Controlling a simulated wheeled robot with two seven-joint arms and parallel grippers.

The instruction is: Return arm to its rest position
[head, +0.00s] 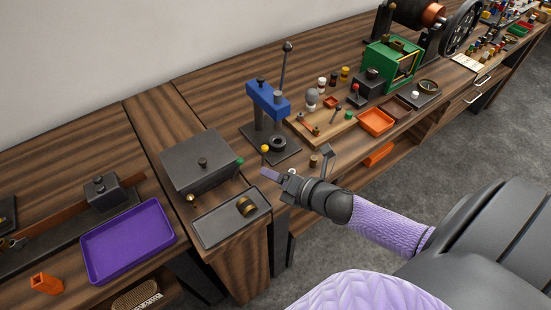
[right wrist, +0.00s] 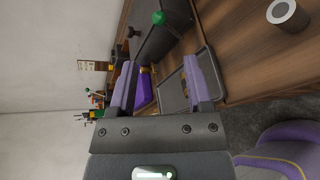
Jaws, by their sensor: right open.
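My right gripper (head: 297,165) is at the front edge of the bench, right of the grey tray. It is open, its two purple fingers spread apart; they also show in the right wrist view (right wrist: 163,80). Nothing is seen between the fingers. The grey tray (head: 215,232) holds a brass-coloured cylinder (head: 246,206). The tray shows beyond the fingers in the right wrist view (right wrist: 169,98). My left gripper is in neither view.
A dark box (head: 190,155) with knobs stands behind the tray. A blue press (head: 268,100) with a tall lever stands behind the gripper. A purple tray (head: 128,240) lies to the left, an orange bin (head: 376,122) to the right. Open floor (head: 440,150) lies in front.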

